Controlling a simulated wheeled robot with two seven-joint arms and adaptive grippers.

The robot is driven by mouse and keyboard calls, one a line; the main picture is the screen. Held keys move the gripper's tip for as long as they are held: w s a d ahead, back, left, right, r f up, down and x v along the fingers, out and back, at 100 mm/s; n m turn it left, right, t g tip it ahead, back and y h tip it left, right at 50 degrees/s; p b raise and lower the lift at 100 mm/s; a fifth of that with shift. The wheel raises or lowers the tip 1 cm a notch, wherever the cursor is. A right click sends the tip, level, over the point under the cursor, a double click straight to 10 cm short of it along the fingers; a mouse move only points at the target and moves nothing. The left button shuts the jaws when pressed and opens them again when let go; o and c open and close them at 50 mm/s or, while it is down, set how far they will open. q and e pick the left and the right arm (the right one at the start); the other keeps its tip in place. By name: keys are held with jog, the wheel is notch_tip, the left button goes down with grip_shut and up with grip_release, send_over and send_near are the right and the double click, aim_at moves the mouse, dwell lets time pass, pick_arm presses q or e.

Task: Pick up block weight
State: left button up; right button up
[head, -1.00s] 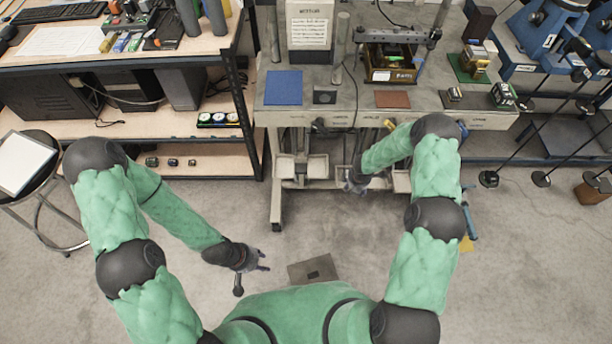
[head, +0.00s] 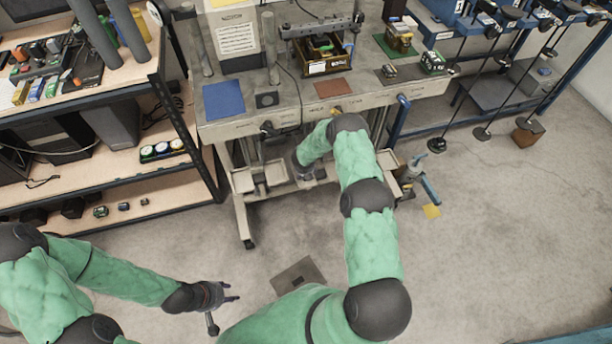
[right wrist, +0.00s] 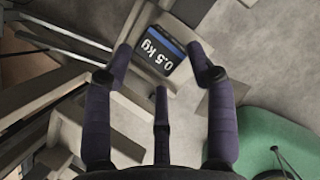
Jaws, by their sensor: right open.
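In the head view my right gripper (head: 310,174) is under the front of the workbench, partly hidden by my forearm, and I cannot make out the block there. My left gripper (head: 226,303) is open and empty above the floor.
The workbench (head: 300,104) stands ahead, with pale trays (head: 258,180) below its top. A wooden shelf unit (head: 120,190) stands at left. A blue rack with weights (head: 490,80) and a brown block (head: 528,133) are at right. The floor at lower right is clear.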

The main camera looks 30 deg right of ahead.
jog(key=b+x, duration=0.1)
jog(key=x, duration=0.2)
jog(key=shift+s+a+f, duration=0.1)
jog(key=shift+a, duration=0.1)
jog(key=shift+d+f+b, duration=0.2)
jog(key=shift+f+b, duration=0.1)
jog(key=shift+f, duration=0.15)
grip_shut()
jog(key=shift+r, duration=0.1)
